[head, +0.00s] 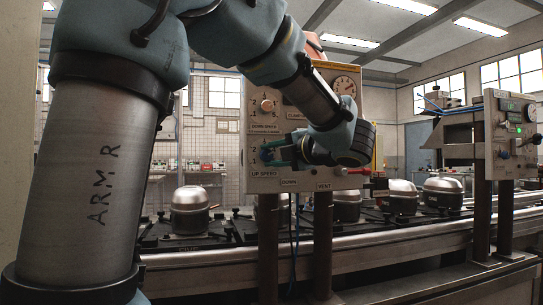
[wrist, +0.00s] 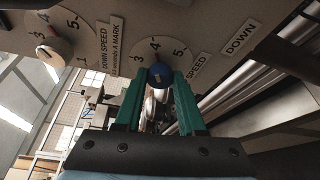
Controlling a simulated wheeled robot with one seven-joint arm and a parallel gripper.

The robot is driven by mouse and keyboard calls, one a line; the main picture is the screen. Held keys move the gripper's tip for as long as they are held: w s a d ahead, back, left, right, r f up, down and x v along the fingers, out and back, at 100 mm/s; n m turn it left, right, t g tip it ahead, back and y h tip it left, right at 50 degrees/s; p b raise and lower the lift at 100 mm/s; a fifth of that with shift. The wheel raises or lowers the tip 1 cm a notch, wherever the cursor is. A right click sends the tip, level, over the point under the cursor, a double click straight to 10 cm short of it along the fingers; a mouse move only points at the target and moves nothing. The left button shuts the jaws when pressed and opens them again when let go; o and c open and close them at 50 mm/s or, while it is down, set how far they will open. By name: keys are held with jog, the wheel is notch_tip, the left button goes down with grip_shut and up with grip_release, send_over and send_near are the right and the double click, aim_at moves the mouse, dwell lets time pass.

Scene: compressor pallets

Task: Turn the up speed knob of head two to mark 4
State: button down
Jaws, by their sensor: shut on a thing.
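The up speed knob (head: 267,154) is blue and sits low on the grey control panel, above an UP SPEED label (head: 266,176). In the wrist view the knob (wrist: 160,75) is between the green fingertips of my gripper (wrist: 159,82), which is shut on it. Printed marks 3, 4 and 5 show around the knob, with 4 (wrist: 155,45) at the top of the arc. A small pale mark shows on the knob, but its exact setting cannot be read. In the head view my gripper (head: 272,151) reaches the knob from the right. No head number is readable.
The down speed knob (head: 266,105) is above, and also shows in the wrist view (wrist: 60,48). A round gauge (head: 344,86) is at the panel's upper right. Compressors (head: 190,208) stand on pallets behind. Another control panel (head: 511,145) stands at the right.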

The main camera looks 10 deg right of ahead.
jog(key=c, duration=0.5)
grip_release()
jog(key=f+b+v, duration=0.1)
jog(key=v, duration=0.9)
jog(key=shift+s+d+r, duration=0.25)
jog(key=shift+s+r, duration=0.15)
jog(key=shift+r, duration=0.05)
